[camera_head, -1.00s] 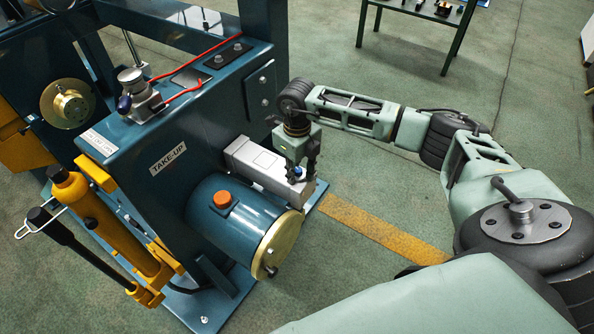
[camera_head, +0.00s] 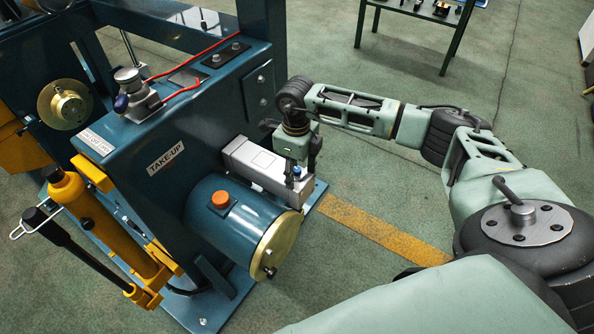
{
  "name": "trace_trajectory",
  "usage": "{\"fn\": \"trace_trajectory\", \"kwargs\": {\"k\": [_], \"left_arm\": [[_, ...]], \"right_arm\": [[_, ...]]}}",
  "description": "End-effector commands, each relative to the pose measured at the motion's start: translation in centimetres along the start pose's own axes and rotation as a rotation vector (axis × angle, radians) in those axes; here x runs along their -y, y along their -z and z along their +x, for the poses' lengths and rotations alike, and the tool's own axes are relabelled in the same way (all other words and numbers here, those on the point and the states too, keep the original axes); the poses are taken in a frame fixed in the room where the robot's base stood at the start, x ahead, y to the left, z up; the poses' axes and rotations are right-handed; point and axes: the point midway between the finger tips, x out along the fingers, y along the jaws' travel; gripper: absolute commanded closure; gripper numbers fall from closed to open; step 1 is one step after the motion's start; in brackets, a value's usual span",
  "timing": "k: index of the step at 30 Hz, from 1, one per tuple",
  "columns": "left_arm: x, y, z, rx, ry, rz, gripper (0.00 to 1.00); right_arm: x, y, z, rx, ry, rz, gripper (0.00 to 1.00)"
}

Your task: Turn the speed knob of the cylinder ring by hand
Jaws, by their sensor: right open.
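A silver, box-shaped cylinder (camera_head: 252,162) sticks out from the side of the blue take-up stand, above the blue motor. At its outer end a small fitting with a blue and silver top (camera_head: 297,172) stands up; it looks like the speed knob, but it is small and partly covered. My right gripper (camera_head: 299,170) points down over that end of the cylinder, open, with its dark fingers around or close beside the fitting. I cannot tell whether the fingers touch it. My left gripper is out of view.
The blue motor (camera_head: 241,222) with an orange cap (camera_head: 221,199) and brass end plate sits close below the cylinder. The blue stand (camera_head: 172,150) carries a valve (camera_head: 137,95) with red hoses. A yellow jack (camera_head: 105,225) stands left.

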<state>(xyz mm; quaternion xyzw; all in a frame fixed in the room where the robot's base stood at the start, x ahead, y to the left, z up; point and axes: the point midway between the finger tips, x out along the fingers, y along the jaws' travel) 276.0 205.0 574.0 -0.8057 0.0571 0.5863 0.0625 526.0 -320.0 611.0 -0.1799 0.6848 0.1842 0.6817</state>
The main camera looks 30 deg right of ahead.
Motion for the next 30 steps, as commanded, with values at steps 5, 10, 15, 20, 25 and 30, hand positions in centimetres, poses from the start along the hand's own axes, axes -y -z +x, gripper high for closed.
{"fn": "trace_trajectory", "kwargs": {"k": [5,10,15,20,25,30], "left_arm": [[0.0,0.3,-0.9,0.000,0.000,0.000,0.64],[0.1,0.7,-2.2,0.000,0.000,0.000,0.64],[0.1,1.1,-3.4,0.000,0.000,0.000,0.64],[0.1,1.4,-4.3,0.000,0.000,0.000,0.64],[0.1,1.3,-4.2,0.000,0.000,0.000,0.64],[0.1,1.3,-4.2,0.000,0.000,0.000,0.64]], "right_arm": [[0.0,0.0,-1.2,0.001,0.000,0.000,0.50],[0.0,0.0,-3.0,0.002,0.000,0.001,0.50],[0.0,0.0,-4.8,0.001,0.000,0.001,0.50],[0.0,0.0,-6.0,0.001,0.000,0.001,0.50],[0.0,0.0,-6.0,0.000,0.000,0.001,0.50],[0.0,0.0,-6.1,0.001,0.000,0.001,0.50]]}}
